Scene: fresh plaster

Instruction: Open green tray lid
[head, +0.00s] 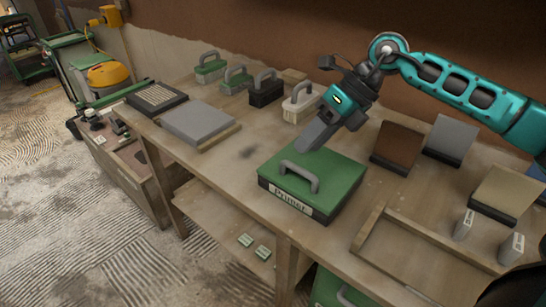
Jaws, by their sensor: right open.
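The green tray (335,180) sits on the wooden workbench in the middle of the head view. Its green lid is shut flat on the dark base, with a grey handle (299,174) on top and a white label on the front face. My right gripper (308,143) reaches in from the right, just above and behind the handle, over the back left part of the lid. It is open, and nothing shows in it. I cannot tell whether its tips touch the lid. My left gripper does not show.
A row of handled blocks (265,90) stands along the back of the bench. A grey slab (199,122) lies at the left. Brown and grey sample boards (398,146) stand behind right. A wooden-edged tray (400,262) is at front right. Bench left of the green tray is clear.

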